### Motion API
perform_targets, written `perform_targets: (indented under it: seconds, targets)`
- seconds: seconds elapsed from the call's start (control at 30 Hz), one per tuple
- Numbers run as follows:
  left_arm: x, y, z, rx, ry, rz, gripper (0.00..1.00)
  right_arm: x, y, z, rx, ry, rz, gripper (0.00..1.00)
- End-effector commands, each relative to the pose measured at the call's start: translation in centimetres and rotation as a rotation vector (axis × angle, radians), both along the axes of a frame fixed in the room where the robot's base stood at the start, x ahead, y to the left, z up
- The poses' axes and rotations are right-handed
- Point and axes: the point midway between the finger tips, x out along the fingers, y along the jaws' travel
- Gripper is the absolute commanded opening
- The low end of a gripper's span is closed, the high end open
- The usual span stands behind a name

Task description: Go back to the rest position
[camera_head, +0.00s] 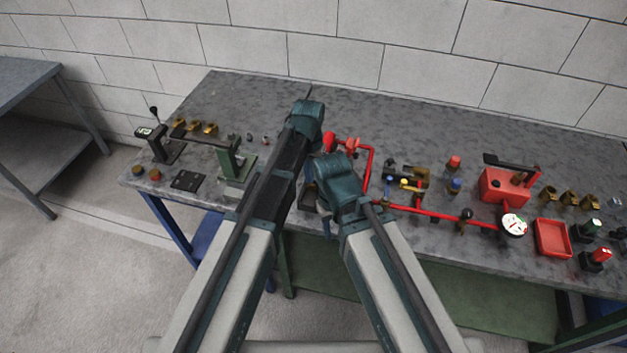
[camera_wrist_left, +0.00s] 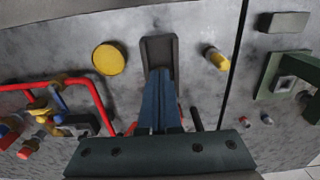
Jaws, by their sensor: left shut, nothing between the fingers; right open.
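My left arm reaches up over the middle of the bench, and its wrist (camera_head: 308,118) is the higher one in the head view; its fingers are hidden there. In the left wrist view my left gripper (camera_wrist_left: 160,105) has its blue fingers shut and empty. They point toward a dark rectangular block (camera_wrist_left: 158,48) on the bench; I cannot tell whether they touch it. My right gripper (camera_head: 338,180) is open, lower and just right of the left arm. Its fingers are mostly hidden behind the wrist.
The grey workbench (camera_head: 400,120) carries red piping (camera_head: 440,212) with a gauge (camera_head: 513,224), a red pump (camera_head: 503,185) and a red tray (camera_head: 553,238) on the right. A green vise (camera_head: 236,162) stands left of my arms. The bench's back strip is clear.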

Motion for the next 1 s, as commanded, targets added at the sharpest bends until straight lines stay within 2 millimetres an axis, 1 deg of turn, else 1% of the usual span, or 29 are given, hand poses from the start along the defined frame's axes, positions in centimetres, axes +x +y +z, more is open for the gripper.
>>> perform_targets:
  seconds: [0.17,0.23,0.27,0.33,0.37,0.47,0.5,0.57,0.6,0.7,0.73,0.8,0.83,1.0]
  targets:
    - [0.0,0.0,-0.1,0.000,0.000,0.000,0.00,0.0,0.0,-0.1,0.000,0.000,0.000,0.50]
    - [-0.4,0.1,-0.1,0.001,0.001,-0.001,0.00,0.0,0.0,-0.1,0.000,0.000,0.000,0.50]
    - [-0.7,0.2,-0.1,0.003,0.001,-0.002,0.00,0.0,0.0,-0.1,0.000,0.000,0.000,0.50]
    - [-2.2,0.5,-0.2,0.009,0.003,-0.008,0.00,0.0,0.0,-0.2,0.000,0.000,0.001,0.50]
    - [-3.0,0.7,-0.3,0.013,0.004,-0.011,0.00,0.0,0.0,-0.3,0.000,0.000,0.001,0.50]
    - [-7.0,1.7,-0.4,0.035,0.008,-0.027,0.00,0.0,0.0,-0.4,0.000,0.000,0.002,0.50]
    - [-8.9,2.2,-0.5,0.045,0.011,-0.034,0.00,0.0,0.0,-0.5,0.000,0.000,0.003,0.50]
    - [-11.9,3.1,-0.6,0.063,0.016,-0.046,0.00,0.0,0.0,-0.6,0.000,0.000,0.004,0.50]
    - [-13.8,3.6,-0.7,0.075,0.018,-0.055,0.00,0.0,0.0,-0.7,0.000,0.001,0.005,0.50]
    - [-17.4,4.8,-0.7,0.099,0.023,-0.072,0.00,0.0,0.0,-0.9,0.000,0.001,0.007,0.50]
    - [-17.9,5.0,-0.7,0.105,0.025,-0.074,0.00,0.0,0.0,-0.9,0.000,0.001,0.007,0.50]
    - [-18.3,5.2,-0.7,0.111,0.026,-0.078,0.00,0.0,0.0,-0.9,0.000,0.001,0.008,0.50]
    - [-18.1,5.0,-0.4,0.110,0.027,-0.073,0.00,0.0,0.0,-0.6,0.000,0.000,0.001,0.50]
    - [-17.8,4.9,-0.6,0.109,0.029,-0.070,0.00,0.0,0.0,-0.7,0.000,0.000,-0.001,0.50]
